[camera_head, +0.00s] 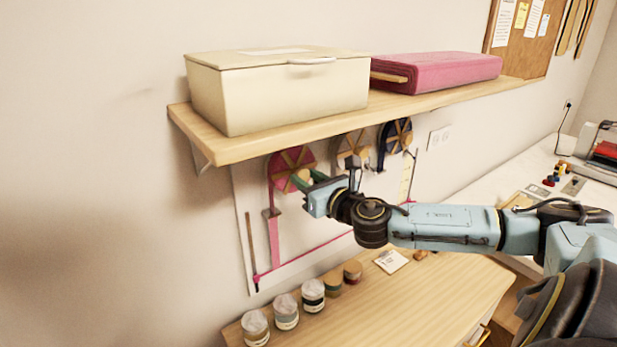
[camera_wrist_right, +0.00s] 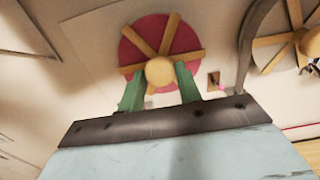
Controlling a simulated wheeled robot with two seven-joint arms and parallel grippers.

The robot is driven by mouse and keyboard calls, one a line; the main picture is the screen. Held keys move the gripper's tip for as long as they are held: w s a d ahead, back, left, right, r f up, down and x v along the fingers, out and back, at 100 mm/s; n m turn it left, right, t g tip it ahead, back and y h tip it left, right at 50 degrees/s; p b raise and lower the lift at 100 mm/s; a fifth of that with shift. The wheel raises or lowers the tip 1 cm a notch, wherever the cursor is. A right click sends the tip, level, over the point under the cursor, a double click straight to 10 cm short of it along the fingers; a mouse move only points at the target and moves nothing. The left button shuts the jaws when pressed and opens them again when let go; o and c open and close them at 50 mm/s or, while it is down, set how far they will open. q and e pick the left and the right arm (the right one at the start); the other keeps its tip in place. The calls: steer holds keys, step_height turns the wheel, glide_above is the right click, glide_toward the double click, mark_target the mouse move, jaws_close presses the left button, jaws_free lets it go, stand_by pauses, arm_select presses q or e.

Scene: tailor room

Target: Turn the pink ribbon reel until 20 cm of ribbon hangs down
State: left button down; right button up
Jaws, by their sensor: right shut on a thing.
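The pink ribbon reel (camera_head: 288,163) hangs on the wall board under the shelf, leftmost of three reels. It has wooden spokes and a round wooden hub knob (camera_wrist_right: 160,72). Pink ribbon (camera_head: 273,240) hangs down from its left side. My right gripper (camera_head: 300,180) reaches in from the right. In the wrist view its green fingers (camera_wrist_right: 160,85) are on either side of the hub knob, shut on it. The reel (camera_wrist_right: 143,35) fills the upper middle there. My left gripper is not in view.
A grey reel (camera_head: 352,147) and a dark blue reel (camera_head: 396,133) hang to the right. The shelf (camera_head: 235,147) with a cream box (camera_head: 280,90) and pink fabric bolt (camera_head: 440,70) is just above. Several jars stand on the wooden table (camera_head: 400,300) below.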

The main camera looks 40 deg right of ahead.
steer(key=shift+n, duration=1.3)
steer(key=o, duration=1)
steer(key=shift+s+f, duration=0.1)
steer(key=shift+s, duration=0.45)
steer(key=s+a, duration=0.1)
steer(key=s, duration=1.1)
steer(key=shift+a+b, duration=0.25)
steer(key=shift+b, duration=0.1)
steer(key=shift+s, duration=0.1)
